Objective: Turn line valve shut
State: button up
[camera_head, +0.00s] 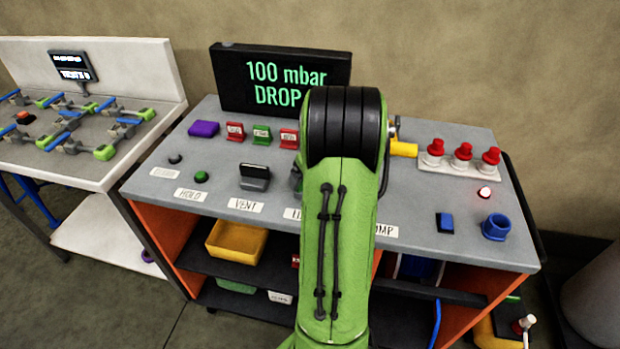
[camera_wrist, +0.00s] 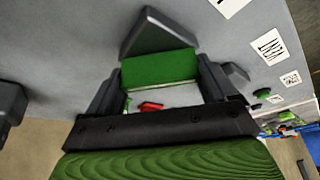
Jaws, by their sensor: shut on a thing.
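The line valve (camera_head: 295,180) is mostly hidden behind my green arm in the head view; only a dark grey edge shows left of the arm. In the wrist view, a dark grey wedge-shaped body (camera_wrist: 153,32), apparently this valve, sits on the grey panel. A green block (camera_wrist: 160,68) lies against it, between the two dark fingers of my gripper (camera_wrist: 160,85). The fingers flank this block, which looks like part of the valve. The exact finger contact and the handle's angle are hard to tell. My gripper is hidden in the head view.
The vent valve (camera_head: 255,176) stands close to the left on the grey bench (camera_head: 150,190). A screen (camera_head: 235,80) behind reads "100 mbar DROP".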

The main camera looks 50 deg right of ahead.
jog(key=m, duration=0.2)
jog(key=m+h, duration=0.1)
jog(key=m, duration=0.1)
jog(key=shift+w+g+h+b, duration=0.15)
jog(key=shift+g+h+b, duration=0.15)
jog(key=shift+g+b, duration=0.1)
jog(key=shift+r+m+g+h, duration=0.1)
jog(key=shift+m+g+h, duration=0.25)
jog(key=shift+m, duration=0.9)
jog(key=shift+m+g+h, duration=0.15)
jog(key=shift+m+g, duration=0.3)
jog(key=shift+m, duration=0.8)
jog(key=shift+d, duration=0.1)
jog(key=o, duration=0.8)
jog(key=shift+o, duration=0.2)
jog(key=p+v, duration=0.3)
jog(key=v, duration=1.2)
jog(key=shift+r, duration=0.35)
